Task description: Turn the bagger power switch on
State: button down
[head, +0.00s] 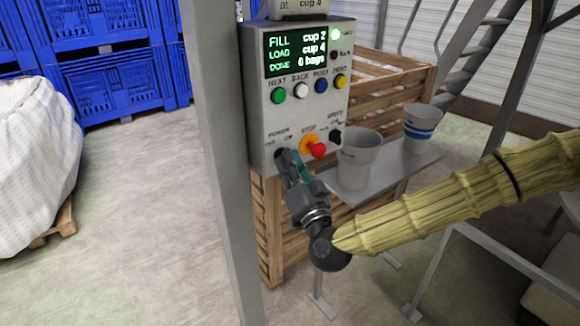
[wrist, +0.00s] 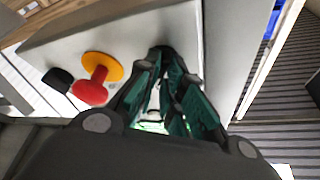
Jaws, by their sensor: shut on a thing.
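The grey control box (head: 257,125) stands upright on the post, with a lit screen (head: 296,50) reading "FILL cup 2, LOAD cup 4, DONE 0 bags". The power label sits at its lower left. My gripper (head: 286,156) is at the box face just under that label, its fingers closed together on the switch there. The wrist view also shows the gripper's fingertips (wrist: 163,54) against the panel. The power switch itself is hidden by the fingers, so its position cannot be told.
A red stop knob (head: 319,150) on a yellow ring sits right beside my gripper, with a black knob (head: 336,136) beyond it. Colored buttons run above. Two cups (head: 355,165) (head: 421,122) stand on a grey shelf (head: 375,183) to the right. A grey post (head: 215,130) is at left.

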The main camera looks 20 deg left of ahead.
jog(key=shift+r+m+t+h, duration=0.15)
jog(key=shift+m+h, duration=0.25)
jog(key=shift+m, duration=0.4)
jog(key=shift+m+t+h, duration=0.15)
jog(key=shift+m+h, duration=0.25)
jog(key=shift+m, duration=0.7)
jog(key=c, duration=1.5)
grip_release()
jog(key=shift+c, duration=0.2)
jog(key=shift+s, duration=0.1)
jog(key=v, duration=1.2)
